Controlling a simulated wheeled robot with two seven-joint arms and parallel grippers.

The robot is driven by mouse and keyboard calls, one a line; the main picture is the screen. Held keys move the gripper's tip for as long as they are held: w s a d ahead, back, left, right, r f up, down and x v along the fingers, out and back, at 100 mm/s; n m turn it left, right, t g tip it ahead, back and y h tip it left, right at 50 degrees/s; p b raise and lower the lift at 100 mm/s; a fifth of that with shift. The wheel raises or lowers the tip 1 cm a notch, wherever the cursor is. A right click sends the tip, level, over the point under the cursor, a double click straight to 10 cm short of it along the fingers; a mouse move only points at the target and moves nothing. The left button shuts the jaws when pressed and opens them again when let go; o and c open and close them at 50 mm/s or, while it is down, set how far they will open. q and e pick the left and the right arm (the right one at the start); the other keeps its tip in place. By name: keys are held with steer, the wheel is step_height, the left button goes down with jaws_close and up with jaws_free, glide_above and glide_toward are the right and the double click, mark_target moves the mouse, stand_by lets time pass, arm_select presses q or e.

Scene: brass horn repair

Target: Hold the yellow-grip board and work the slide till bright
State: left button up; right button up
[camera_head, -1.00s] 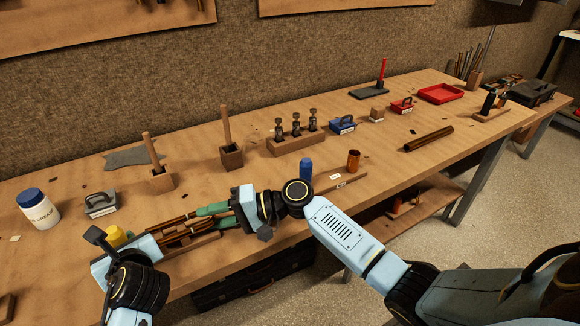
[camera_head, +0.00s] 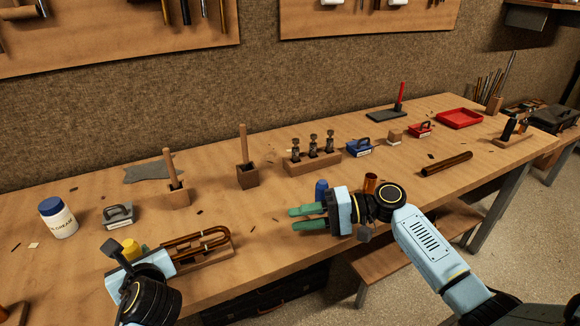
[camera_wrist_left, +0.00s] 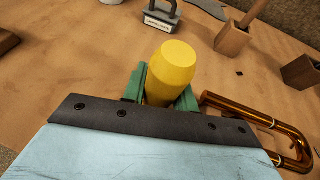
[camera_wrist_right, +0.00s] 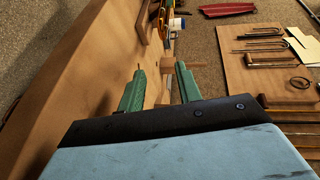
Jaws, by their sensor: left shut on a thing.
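The yellow grip (camera_head: 131,247) of the board stands at the near left of the bench, and it is large in the left wrist view (camera_wrist_left: 173,68). My left gripper (camera_wrist_left: 163,92) is shut on it, with a green finger on either side. The brass slide (camera_head: 208,238), a long U-shaped tube, lies in a wooden cradle (camera_head: 206,257) just right of the grip. Its bend also shows in the left wrist view (camera_wrist_left: 284,130). My right gripper (camera_head: 291,218) is open and empty, with its green fingers apart, to the right of the slide and clear of it.
A blue-capped grease jar (camera_head: 59,220) and a grey block with a handle (camera_head: 119,215) stand behind left. Two wooden holders with upright sticks (camera_head: 247,175) stand behind the slide. A blue-topped item (camera_head: 321,188) and a copper cup (camera_head: 370,183) are close to my right gripper.

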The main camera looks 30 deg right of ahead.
glide_toward(226, 231)
steer(key=w+a+f, duration=0.2)
steer(key=a, duration=0.1)
steer(key=shift+w+a, duration=0.2)
steer(key=shift+w, duration=0.2)
steer(key=a, duration=0.3)
steer(key=shift+a, duration=0.25)
steer(key=v, duration=1.1)
steer(key=x, duration=1.3)
steer(key=shift+w+a, duration=0.1)
steer(key=shift+a, duration=0.15)
steer(key=d, duration=0.4)
steer(key=shift+f, duration=0.1)
steer(key=v, duration=1.1)
steer(key=shift+d, duration=0.3)
steer(key=d+r+t, duration=0.1)
steer(key=d+r, duration=0.3)
steer(key=d, duration=0.3)
steer(key=s+d+r+n+t, duration=0.1)
steer(key=d+r+t, duration=0.1)
steer(key=d+r, duration=0.3)
steer(key=shift+d+r+y, duration=0.3)
steer(key=shift+d, duration=0.8)
